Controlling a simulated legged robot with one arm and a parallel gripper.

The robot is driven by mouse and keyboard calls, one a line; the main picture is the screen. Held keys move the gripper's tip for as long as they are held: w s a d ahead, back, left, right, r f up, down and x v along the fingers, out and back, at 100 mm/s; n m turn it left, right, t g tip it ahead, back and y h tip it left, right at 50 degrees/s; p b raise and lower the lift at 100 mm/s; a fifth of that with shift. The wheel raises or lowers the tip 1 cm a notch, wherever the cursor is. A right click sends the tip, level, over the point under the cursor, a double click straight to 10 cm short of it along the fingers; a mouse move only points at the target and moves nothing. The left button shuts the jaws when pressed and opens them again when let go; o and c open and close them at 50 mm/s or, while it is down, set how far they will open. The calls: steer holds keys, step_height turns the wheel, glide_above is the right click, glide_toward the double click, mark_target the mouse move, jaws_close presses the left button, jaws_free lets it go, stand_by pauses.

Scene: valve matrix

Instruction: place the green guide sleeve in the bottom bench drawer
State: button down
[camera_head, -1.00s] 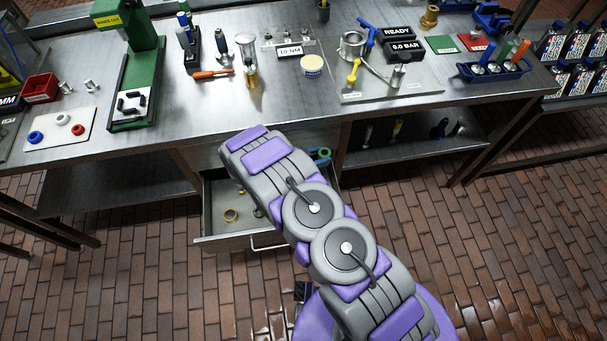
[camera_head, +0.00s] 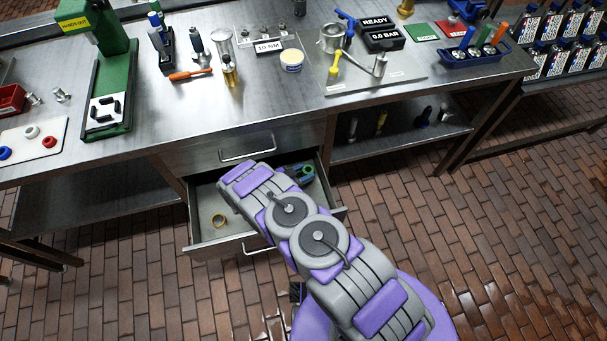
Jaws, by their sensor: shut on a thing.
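The bottom bench drawer (camera_head: 205,237) is pulled open below a shut upper drawer. The green guide sleeve (camera_head: 309,171) shows as a small green ring with blue beside it, over the drawer's right rear part. My gripper (camera_head: 301,172) is mostly hidden behind my arm. The little that shows is at the sleeve, and it is shut on it. The sleeve appears within the drawer's outline from above. Its height over the drawer floor cannot be told. My arm covers the drawer's middle and right front.
The shut upper drawer (camera_head: 235,151) and the bench top (camera_head: 200,115) stand above and behind. A lower shelf (camera_head: 395,143) with several tools is to the right. The drawer's left floor is mostly clear.

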steer(key=shift+f, duration=0.3)
steer(key=shift+d+r, duration=0.1)
steer(key=shift+d, duration=0.15)
steer(key=shift+d, duration=0.1)
steer(key=shift+a+f+b, duration=0.25)
steer(key=shift+f+b, duration=0.2)
steer(key=shift+f, duration=0.2)
steer(key=c, duration=0.6)
jaws_free()
steer(key=shift+d, duration=0.15)
steer(key=shift+o, duration=0.2)
steer(key=shift+r, duration=0.2)
